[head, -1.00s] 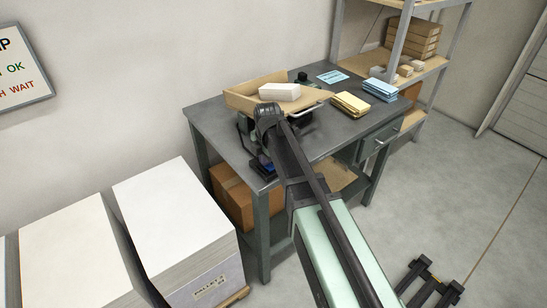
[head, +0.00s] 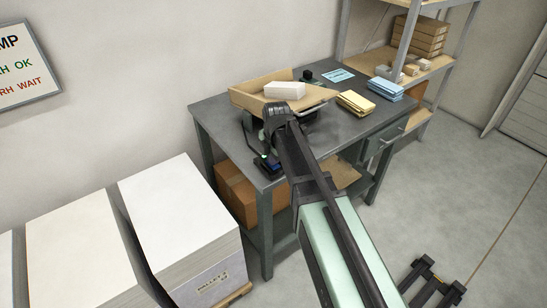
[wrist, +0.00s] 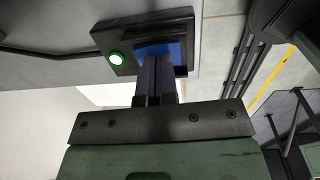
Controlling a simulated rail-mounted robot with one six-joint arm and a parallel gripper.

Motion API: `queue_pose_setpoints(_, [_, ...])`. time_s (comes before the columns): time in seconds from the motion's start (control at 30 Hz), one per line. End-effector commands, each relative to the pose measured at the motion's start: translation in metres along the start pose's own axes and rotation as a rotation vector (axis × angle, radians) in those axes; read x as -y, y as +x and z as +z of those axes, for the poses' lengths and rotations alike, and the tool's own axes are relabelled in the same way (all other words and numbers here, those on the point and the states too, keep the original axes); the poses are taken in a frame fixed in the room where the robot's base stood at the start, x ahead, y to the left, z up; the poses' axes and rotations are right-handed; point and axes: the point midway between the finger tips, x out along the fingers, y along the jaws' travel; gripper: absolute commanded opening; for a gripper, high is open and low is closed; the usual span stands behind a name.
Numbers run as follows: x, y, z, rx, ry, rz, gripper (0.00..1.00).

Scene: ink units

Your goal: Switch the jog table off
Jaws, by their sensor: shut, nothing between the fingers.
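The jog table (head: 242,98) is a tilted wooden tray on a dark base on the grey workbench, with a white paper block (head: 285,90) in it. A black control box (head: 268,166) sits near the bench's front left corner. In the wrist view the box (wrist: 110,37) has a round button (wrist: 117,58) lit green and a blue panel (wrist: 176,50). My gripper (wrist: 158,60) is shut and empty, its fingertips over the blue panel's edge, right of the green button. I cannot tell whether they touch. In the head view my arm hides the fingers.
The workbench (head: 225,125) also holds yellow pads (head: 355,103), blue pads (head: 385,88) and a blue card (head: 338,75). Tall white paper stacks (head: 170,210) stand left of it. A shelf rack (head: 425,65) stands behind right. Open floor lies on the right.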

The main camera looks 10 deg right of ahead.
Motion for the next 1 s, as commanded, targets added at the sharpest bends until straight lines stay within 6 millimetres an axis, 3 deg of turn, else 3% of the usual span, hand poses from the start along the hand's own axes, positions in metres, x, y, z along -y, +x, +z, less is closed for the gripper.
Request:
queue_pose_setpoints(0.17, [0.001, -0.033, 0.000, 0.000, 0.000, 0.000, 0.00])
queue_pose_setpoints(0.5, [0.004, -0.118, -0.001, 0.000, -0.001, 0.000, 0.00])
queue_pose_setpoints(0.6, [0.005, -0.133, -0.001, 0.000, -0.001, 0.000, 0.00])
queue_pose_setpoints(1.0, [0.006, -0.136, -0.001, 0.000, -0.001, 0.000, 0.00])
